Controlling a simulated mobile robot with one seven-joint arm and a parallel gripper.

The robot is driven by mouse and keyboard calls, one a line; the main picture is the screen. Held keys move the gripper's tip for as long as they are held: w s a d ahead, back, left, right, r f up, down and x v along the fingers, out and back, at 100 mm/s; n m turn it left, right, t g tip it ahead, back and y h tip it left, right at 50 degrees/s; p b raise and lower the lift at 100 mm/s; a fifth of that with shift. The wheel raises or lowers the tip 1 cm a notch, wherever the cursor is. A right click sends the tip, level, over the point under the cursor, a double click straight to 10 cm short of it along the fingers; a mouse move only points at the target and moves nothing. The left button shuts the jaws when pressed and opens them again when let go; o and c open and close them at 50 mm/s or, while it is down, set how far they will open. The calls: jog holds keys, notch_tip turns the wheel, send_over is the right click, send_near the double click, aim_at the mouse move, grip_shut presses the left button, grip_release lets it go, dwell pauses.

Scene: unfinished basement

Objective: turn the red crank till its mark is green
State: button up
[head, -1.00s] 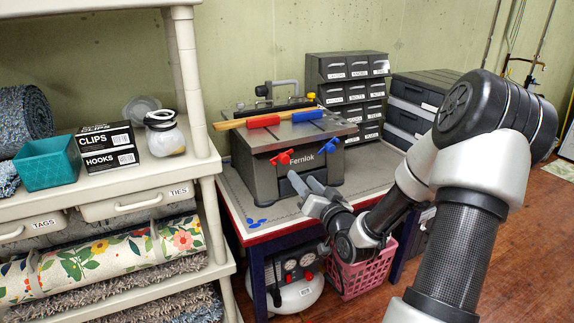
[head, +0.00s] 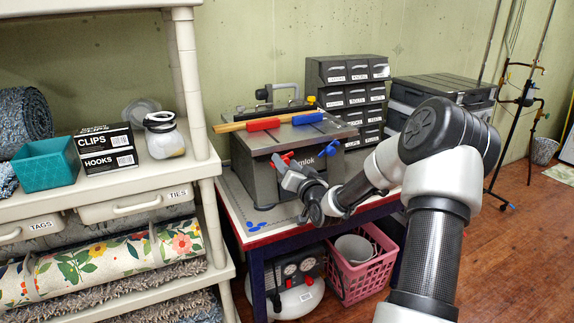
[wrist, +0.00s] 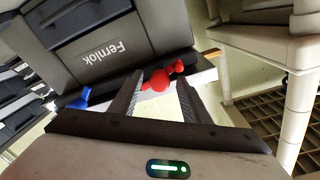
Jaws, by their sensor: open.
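The red crank (head: 287,158) sits on the front of the grey Fernlok machine (head: 262,184), at its left. In the head view my gripper (head: 282,167) is right in front of it and covers part of it. In the wrist view the red crank (wrist: 160,78) shows between and just beyond the tips of my two open fingers. I cannot tell whether they touch it. No coloured mark for the crank can be made out. A blue crank (head: 331,147) sits to the right on the same machine front and also shows in the wrist view (wrist: 79,100).
A red and a blue handle (head: 308,118) lie on the machine top. The table (head: 238,206) holds blue pieces at front left. A cream shelf (head: 215,190) stands close on the left. Grey drawers (head: 350,98) stand behind; a pink basket (head: 366,280) is below.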

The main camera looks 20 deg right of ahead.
jog(key=c, duration=1)
jog(key=shift+c, duration=0.2)
jog(key=shift+m, duration=0.4)
jog(key=m+p, duration=0.1)
jog(key=m, duration=0.2)
jog(key=shift+d+r+m+p, duration=0.1)
jog(key=shift+m+p, duration=0.25)
jog(key=shift+m, duration=0.05)
jog(key=m+p, duration=0.2)
jog(key=m, duration=0.5)
jog(key=m+p, duration=0.1)
jog(key=m, duration=0.2)
jog(key=shift+d+m+g+y, duration=0.1)
jog(key=shift+m+g+y, duration=0.2)
jog(key=shift+y, duration=0.1)
jog(key=shift+m, duration=1.9)
